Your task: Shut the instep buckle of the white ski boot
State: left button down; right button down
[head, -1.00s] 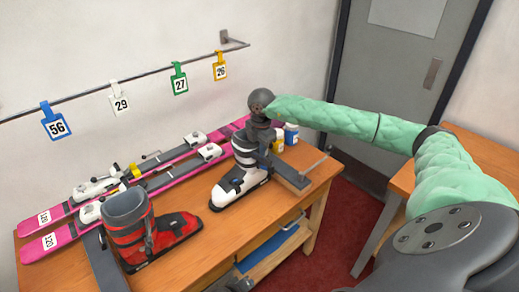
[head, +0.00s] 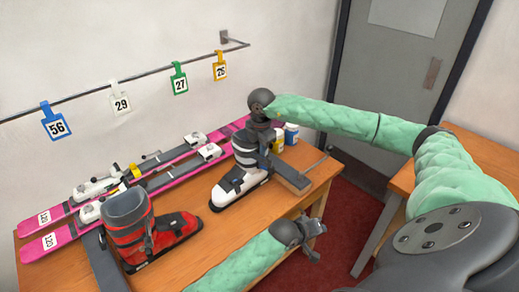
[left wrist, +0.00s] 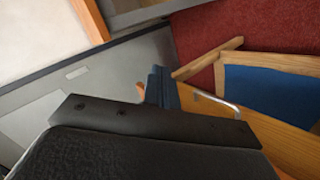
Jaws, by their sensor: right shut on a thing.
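The white ski boot (head: 229,191) stands on the wooden bench, toe toward the lower left, with a dark upper cuff. Dark buckle parts show on its instep (head: 237,173), too small to tell whether open or shut. My right gripper (head: 265,146) comes down from above and is shut on the boot's upper part, hiding some of the cuff. My left gripper (head: 318,228) is apart from the boot, beyond the bench's front edge. Its fingers (left wrist: 162,88) look together and empty in the left wrist view.
A red boot (head: 150,235) stands on the bench (head: 205,222) at left. Pink skis (head: 60,236) lie along the back. Small bottles (head: 291,134) stand behind the white boot. A grey bar (head: 290,178) projects beside it. Numbered tags hang from a wall rail (head: 150,88).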

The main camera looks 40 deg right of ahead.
pick_arm(q)
jog(key=s+d+r+m+g, duration=0.1)
jog(key=s+d+r+m, duration=0.1)
jog(key=s+r, duration=0.3)
jog(key=n+t+y, duration=0.5)
jog(key=t+y, duration=0.1)
jog(key=y, duration=0.4)
send_near(238, 180)
jog(key=shift+x, duration=3.35)
